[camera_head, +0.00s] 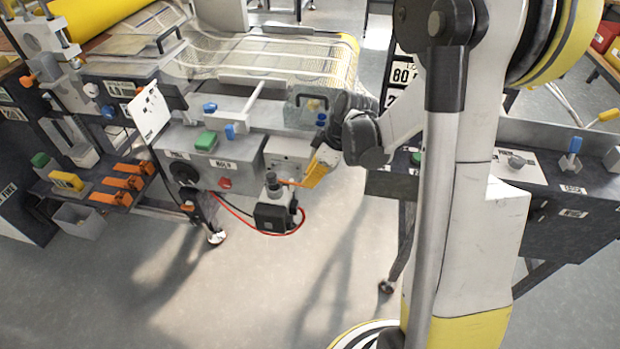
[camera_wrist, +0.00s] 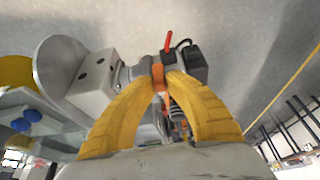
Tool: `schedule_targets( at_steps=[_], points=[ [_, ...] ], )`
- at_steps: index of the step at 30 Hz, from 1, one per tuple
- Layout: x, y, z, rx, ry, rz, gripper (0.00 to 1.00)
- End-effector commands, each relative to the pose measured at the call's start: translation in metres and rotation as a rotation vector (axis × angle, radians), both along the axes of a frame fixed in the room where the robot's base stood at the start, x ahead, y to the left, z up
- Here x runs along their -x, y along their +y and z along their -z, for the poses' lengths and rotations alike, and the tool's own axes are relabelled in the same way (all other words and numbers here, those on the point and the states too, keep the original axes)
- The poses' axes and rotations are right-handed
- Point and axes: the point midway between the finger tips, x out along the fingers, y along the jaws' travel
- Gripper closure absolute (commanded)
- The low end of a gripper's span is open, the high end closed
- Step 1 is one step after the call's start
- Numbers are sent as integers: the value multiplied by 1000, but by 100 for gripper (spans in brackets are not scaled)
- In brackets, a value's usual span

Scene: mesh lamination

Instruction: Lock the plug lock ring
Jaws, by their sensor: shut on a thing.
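The plug lock ring shows in the wrist view as a dark collar with an orange tab (camera_wrist: 158,77). It sits at the end of a grey cylindrical neck beside a grey block. In the head view the orange tab (camera_head: 291,183) points right from the dark plug fitting (camera_head: 272,190) on the front of the machine. My gripper (camera_head: 309,180) has yellow fingers and reaches in from the right. In the wrist view the fingertips of my gripper (camera_wrist: 160,76) are closed on the orange tab. The ring's far side is hidden, and I cannot tell its turn angle.
A black box (camera_head: 270,218) with a red cable (camera_head: 235,212) hangs below the plug. The grey control housing (camera_head: 245,155) with its green button (camera_head: 205,141) stands close to the left. Bare floor (camera_head: 270,285) lies below.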

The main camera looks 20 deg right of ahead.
Motion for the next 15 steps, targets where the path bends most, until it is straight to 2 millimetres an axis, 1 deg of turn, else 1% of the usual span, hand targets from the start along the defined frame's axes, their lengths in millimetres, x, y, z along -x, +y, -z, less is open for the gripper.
schedule_targets(
  at_steps=[3, 11, 12, 13, 15],
  points=[
    [-2, -3, 1, 1, 0, -56, 100],
    [-3, -3, 0, 2, -1, -62, 100],
    [-3, -3, 0, 2, -1, -62, 73],
    [-3, -3, 0, 2, -1, -62, 64],
    [-3, -3, 0, 2, -1, -61, 62]
  ],
)
